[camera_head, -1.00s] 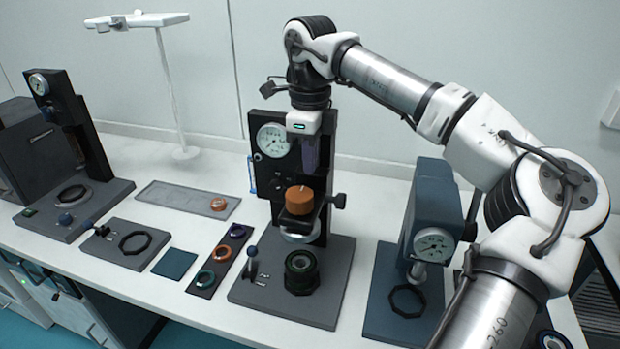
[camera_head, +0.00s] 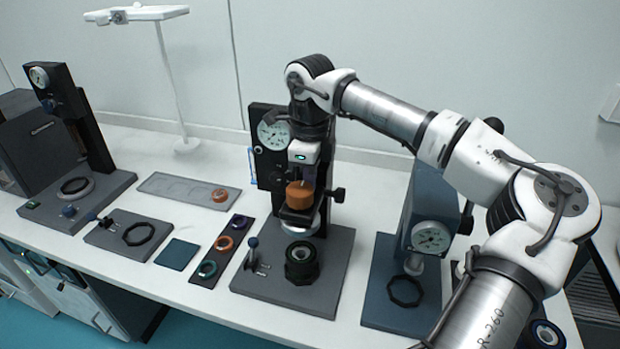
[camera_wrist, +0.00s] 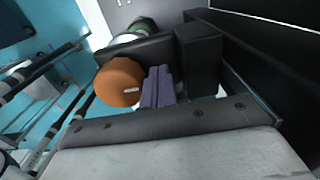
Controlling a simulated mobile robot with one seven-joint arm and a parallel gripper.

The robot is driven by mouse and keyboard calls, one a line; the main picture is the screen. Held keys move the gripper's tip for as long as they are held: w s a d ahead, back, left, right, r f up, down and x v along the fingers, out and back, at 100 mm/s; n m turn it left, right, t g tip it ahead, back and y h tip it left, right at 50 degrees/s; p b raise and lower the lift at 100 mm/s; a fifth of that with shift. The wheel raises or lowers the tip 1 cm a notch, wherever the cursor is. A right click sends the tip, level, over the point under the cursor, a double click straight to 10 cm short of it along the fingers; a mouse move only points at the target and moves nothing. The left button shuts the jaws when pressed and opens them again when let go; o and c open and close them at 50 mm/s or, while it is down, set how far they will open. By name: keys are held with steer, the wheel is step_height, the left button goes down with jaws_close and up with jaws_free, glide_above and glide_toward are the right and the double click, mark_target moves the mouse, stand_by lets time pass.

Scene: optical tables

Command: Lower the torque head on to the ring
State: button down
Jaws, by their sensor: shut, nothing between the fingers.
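The torque head is the dark carriage (camera_head: 292,216) on the black upright of the middle stand, with an orange knob (camera_head: 299,196) on top and a pale disc underneath. The dark ring mount (camera_head: 302,263) with a greenish rim stands on the base below, with a gap between them. My gripper (camera_head: 309,180) is shut and empty, its purple fingers pointing down close behind the knob. In the wrist view the fingers (camera_wrist: 158,87) are right beside the orange knob (camera_wrist: 119,82); I cannot tell whether they touch the head. The ring's greenish rim shows partly beyond the head.
The upright carries a dial (camera_head: 272,133) and a black side knob (camera_head: 337,195). A blue-grey press (camera_head: 425,215) stands to the right. A strip with several coloured rings (camera_head: 222,250), a teal pad (camera_head: 177,253) and another stand (camera_head: 75,195) are to the left.

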step_height(320, 180, down, 10)
steer(key=b, duration=0.7)
steer(key=shift+s+f, duration=0.1)
